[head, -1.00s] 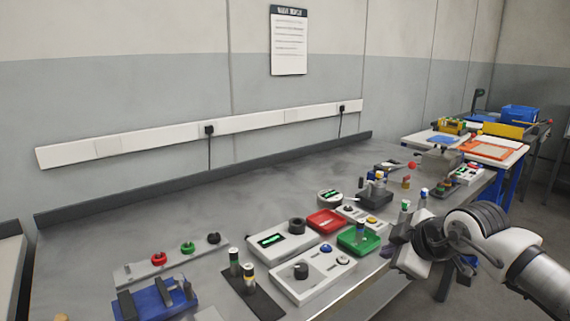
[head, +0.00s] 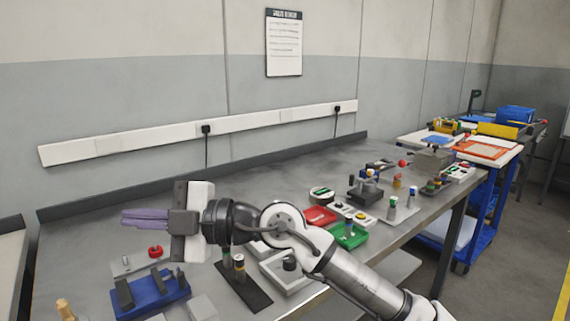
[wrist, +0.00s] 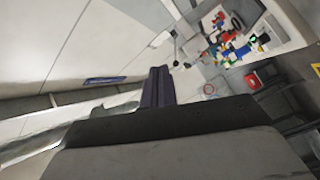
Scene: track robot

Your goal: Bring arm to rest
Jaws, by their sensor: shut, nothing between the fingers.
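My gripper (head: 145,217) is in the head view at the left, held level above the workbench (head: 150,208) and pointing left. Its purple-grey fingers are together with nothing between them. They also show in the wrist view (wrist: 158,88), close together.
A red tray (head: 319,215) and a green tray (head: 348,236) lie right of my wrist. A blue cart (head: 480,215) stands beyond the bench.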

